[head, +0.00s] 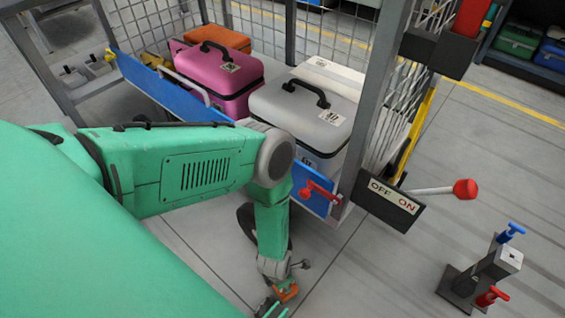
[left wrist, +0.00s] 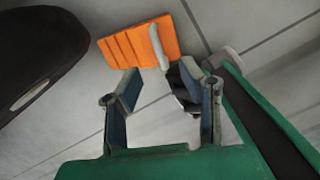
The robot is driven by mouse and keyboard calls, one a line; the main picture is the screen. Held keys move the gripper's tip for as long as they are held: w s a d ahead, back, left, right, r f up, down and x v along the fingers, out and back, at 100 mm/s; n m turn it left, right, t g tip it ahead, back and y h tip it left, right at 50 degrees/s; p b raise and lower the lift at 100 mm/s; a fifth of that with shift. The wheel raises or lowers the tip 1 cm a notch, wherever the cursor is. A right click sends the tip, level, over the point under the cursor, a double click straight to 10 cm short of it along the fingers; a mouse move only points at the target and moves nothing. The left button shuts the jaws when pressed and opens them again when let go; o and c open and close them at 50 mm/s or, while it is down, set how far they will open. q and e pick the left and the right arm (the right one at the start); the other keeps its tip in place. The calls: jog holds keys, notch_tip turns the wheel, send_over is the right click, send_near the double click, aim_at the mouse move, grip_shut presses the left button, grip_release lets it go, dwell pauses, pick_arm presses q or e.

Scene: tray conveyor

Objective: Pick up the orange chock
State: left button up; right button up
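The orange chock (left wrist: 128,47) is a ridged block on the grey floor, just beyond my left fingertips in the left wrist view. A pale grey bar stands at its right edge. My left gripper (left wrist: 158,82) is open, with its two fingers apart and nothing between them. In the head view the chock (head: 287,290) is a small orange patch at the bottom centre, partly hidden by my left gripper (head: 274,306). I cannot tell whether a finger touches it. My right gripper is in neither view.
A dark wheel (left wrist: 35,55) stands left of the chock. A cage cart (head: 355,110) holds pink (head: 215,85) and grey (head: 300,115) cases behind a blue bar. A lever with an OFF/ON plate (head: 394,197) is on its right. A black stand (head: 480,275) is lower right; floor between is clear.

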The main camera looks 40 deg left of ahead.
aim_at(284, 297)
pick_arm(q)
jog(key=f+b, duration=0.2)
jog(key=f, duration=0.1)
jog(key=f+b, duration=0.1)
jog(key=f, duration=0.1)
jog(key=shift+w+d+f, duration=0.15)
jog(key=shift+w+d, duration=0.1)
jog(key=shift+w, duration=0.1)
grip_shut()
